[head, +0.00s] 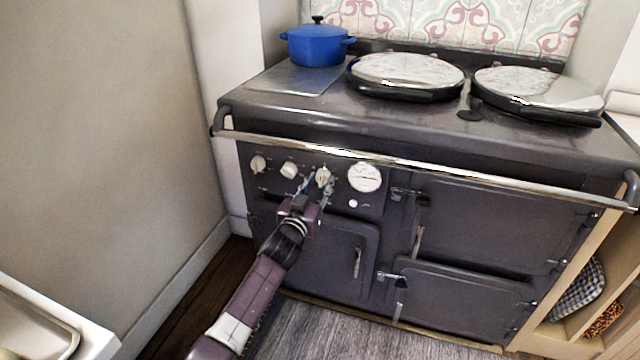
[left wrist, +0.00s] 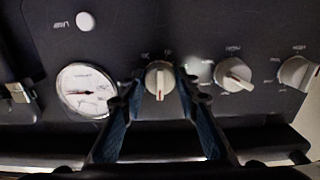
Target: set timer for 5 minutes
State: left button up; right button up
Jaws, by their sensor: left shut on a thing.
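The control panel is on the upper left front of the dark stove (head: 460,235). My left gripper (head: 318,183) is shut on the third knob from the left (head: 323,177), just left of the round white gauge (head: 364,177). In the left wrist view, which is turned over, the two fingers of my left gripper (left wrist: 158,88) stand on both sides of this white knob (left wrist: 159,78). The gauge (left wrist: 86,91) shows beside it with a dark needle. The knob's markings are too small to read. My right gripper is not in view.
Two more white knobs, a middle one (head: 289,170) and a left one (head: 258,164), sit left of the held knob. A chrome rail (head: 400,162) runs above the panel. A blue pot (head: 317,46) stands on the stove top, left of two round lids.

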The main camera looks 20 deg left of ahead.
pick_arm(q)
jog(key=shift+m+p, duration=0.4)
jog(key=shift+m, duration=1.5)
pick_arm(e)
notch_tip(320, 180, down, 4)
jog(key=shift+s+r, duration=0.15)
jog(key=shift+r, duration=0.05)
pick_arm(q)
jog(key=o, duration=1.1)
jog(key=shift+s, duration=0.1)
jog(key=s, duration=1.2)
jog(key=shift+a, duration=0.2)
